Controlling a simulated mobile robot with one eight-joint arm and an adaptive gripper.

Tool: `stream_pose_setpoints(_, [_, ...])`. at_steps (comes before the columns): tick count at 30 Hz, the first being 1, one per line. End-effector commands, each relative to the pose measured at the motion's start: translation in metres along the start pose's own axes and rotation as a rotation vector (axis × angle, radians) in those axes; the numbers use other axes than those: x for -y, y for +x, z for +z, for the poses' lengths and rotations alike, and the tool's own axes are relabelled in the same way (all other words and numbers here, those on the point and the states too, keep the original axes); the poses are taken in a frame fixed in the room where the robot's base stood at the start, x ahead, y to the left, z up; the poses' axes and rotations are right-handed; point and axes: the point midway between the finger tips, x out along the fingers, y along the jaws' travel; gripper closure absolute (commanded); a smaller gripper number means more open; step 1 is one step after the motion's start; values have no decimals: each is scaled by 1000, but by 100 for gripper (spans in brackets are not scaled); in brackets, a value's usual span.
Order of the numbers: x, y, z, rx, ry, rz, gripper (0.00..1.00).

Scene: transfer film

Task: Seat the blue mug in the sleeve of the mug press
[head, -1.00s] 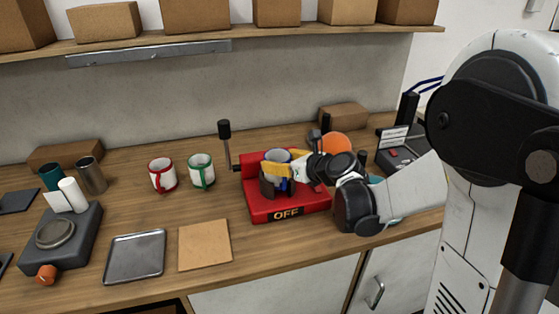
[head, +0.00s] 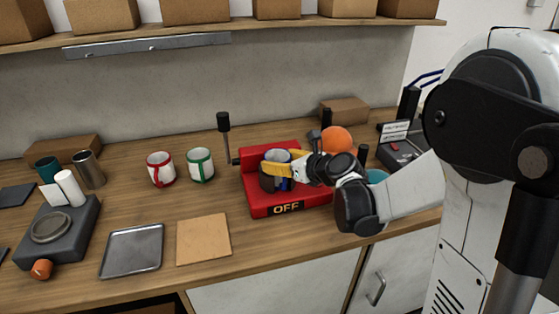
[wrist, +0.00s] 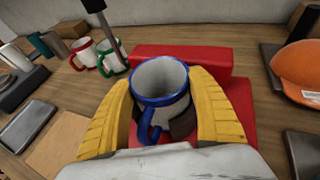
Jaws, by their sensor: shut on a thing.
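The blue mug (wrist: 160,84), white with a blue rim and blue handle, is upright between the yellow fingers of my gripper (wrist: 166,105), which is shut on it. Its handle faces my wrist. In the head view, the mug's rim (head: 277,155) shows above the dark sleeve (head: 267,182) on the red mug press (head: 258,206). The mug's lower part is inside or just behind the sleeve; the fingers hide how deep it sits. The press shows "OFF", and its black-knobbed lever (head: 223,122) stands up at the left.
A red-trimmed mug (head: 160,170) and a green-trimmed mug (head: 200,165) stand left of the press. A metal tray (head: 132,249) and a tan board (head: 203,239) lie in front. An orange cap (head: 336,140) is close behind my gripper.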

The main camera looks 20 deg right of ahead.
Motion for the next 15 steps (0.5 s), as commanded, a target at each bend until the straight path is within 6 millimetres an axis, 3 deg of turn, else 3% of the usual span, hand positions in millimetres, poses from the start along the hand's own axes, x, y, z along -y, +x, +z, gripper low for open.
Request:
stream_pose_setpoints(2, [0, 1, -2, 0, 0, 0, 76])
stream_pose_setpoints(3, [0, 1, -3, 0, 0, 0, 32])
stream_pose_setpoints(6, [0, 1, -2, 0, 0, 0, 9])
stream_pose_setpoints(15, [0, 0, -2, 0, 0, 0, 9])
